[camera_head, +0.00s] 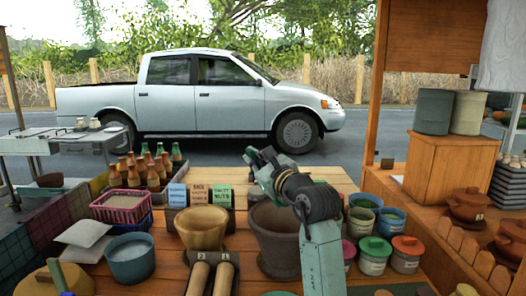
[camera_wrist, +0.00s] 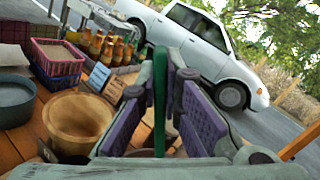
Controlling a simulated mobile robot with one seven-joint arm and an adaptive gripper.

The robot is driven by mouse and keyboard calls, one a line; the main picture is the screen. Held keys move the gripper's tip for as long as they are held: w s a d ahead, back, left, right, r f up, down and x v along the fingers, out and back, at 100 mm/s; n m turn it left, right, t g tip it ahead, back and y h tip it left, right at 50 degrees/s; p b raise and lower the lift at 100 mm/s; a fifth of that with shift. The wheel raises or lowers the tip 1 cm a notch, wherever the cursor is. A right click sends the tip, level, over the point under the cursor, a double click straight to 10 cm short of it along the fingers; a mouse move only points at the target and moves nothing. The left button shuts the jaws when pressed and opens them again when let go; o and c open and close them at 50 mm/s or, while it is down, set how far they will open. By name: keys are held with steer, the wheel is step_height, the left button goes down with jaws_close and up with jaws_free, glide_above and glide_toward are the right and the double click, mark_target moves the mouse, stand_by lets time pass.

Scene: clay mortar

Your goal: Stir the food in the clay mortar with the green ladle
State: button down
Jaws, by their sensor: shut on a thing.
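The clay mortar (camera_head: 272,262), a deep brown pot, stands on the wooden counter at the middle front. My gripper (camera_head: 260,160) is raised above and behind its rim in the head view, pointing up and left. In the wrist view my gripper (camera_wrist: 168,100) has its purple pads shut on the green ladle (camera_wrist: 160,90), whose green handle stands upright between them. The ladle's bowl end is hidden, and I cannot make the ladle out in the head view. The food inside the mortar is not visible. The mortar is mostly hidden behind my gripper in the wrist view.
A tan wooden bowl (camera_head: 202,232) stands just left of the mortar. Lidded pots (camera_head: 373,257) crowd the right. Spice boxes (camera_head: 198,195) and sauce bottles (camera_head: 145,170) stand behind. A grey-blue bowl (camera_head: 130,262) is at left. A wooden post (camera_head: 376,80) rises at right.

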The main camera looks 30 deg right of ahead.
steer(key=a+f+n+b, duration=0.7)
steer(key=f+n+b, duration=0.3)
steer(key=f+b, duration=0.2)
steer(key=shift+s+a+f+n+g+y, duration=0.2)
steer(key=shift+f+n+g+y, duration=0.1)
steer(key=shift+f+g+y, duration=0.15)
steer(key=shift+b, duration=0.5)
